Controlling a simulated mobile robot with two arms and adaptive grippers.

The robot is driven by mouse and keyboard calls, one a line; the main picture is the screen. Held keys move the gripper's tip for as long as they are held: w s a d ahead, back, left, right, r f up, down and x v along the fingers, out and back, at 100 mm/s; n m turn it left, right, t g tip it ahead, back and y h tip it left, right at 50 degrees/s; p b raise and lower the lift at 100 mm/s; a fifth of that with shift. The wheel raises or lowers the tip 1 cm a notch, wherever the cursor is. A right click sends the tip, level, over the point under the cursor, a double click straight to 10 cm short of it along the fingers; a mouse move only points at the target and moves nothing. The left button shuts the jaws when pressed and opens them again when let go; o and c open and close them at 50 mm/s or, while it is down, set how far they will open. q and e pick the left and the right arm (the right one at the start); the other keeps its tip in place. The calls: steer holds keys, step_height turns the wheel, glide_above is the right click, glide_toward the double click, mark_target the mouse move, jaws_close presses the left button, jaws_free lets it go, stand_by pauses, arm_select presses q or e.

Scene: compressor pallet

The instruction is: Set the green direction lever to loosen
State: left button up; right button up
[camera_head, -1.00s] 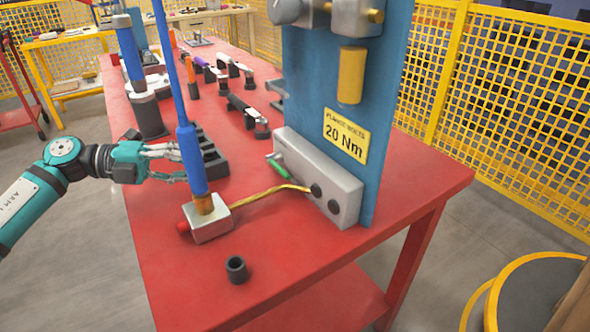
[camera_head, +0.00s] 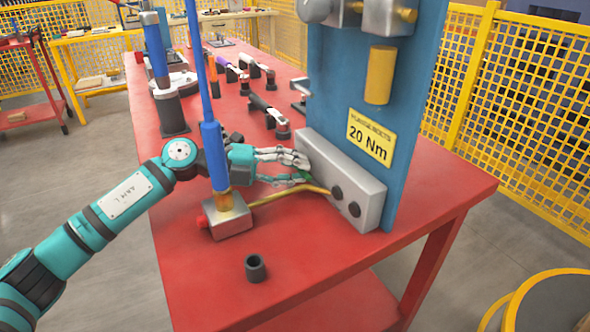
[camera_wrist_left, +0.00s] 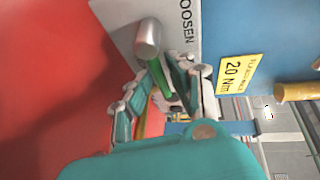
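The green direction lever (camera_wrist_left: 160,84) has a grey cylindrical knob (camera_wrist_left: 148,38) and sits on the front of a grey box (camera_wrist_left: 124,22) with "LOOSEN" lettering partly showing. In the head view only a bit of its green (camera_head: 305,175) shows beside my fingers. My left gripper (camera_head: 304,169) is at the grey box, its fingers spread above and below the lever. In the left wrist view the lever lies between the gripper's fingers (camera_wrist_left: 158,96), with a gap visible on the left side. Whether a finger touches it I cannot tell. My right gripper is not in view.
A blue panel (camera_head: 345,95) with a yellow "20 Nm" sign (camera_head: 369,138) rises behind the box. A blue upright tool (camera_head: 214,155) stands on a grey block (camera_head: 228,222) close to my left wrist. A yellow hose (camera_head: 272,197) joins block and box. A dark socket (camera_head: 255,268) stands in front.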

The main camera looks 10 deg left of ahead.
arm_select(q)
steer(key=shift+d, duration=0.1)
jaws_close()
stand_by(0.3)
steer(key=shift+w+r+n+p, duration=0.1)
steer(key=shift+n+p, duration=0.2)
steer(key=shift+p, duration=0.3)
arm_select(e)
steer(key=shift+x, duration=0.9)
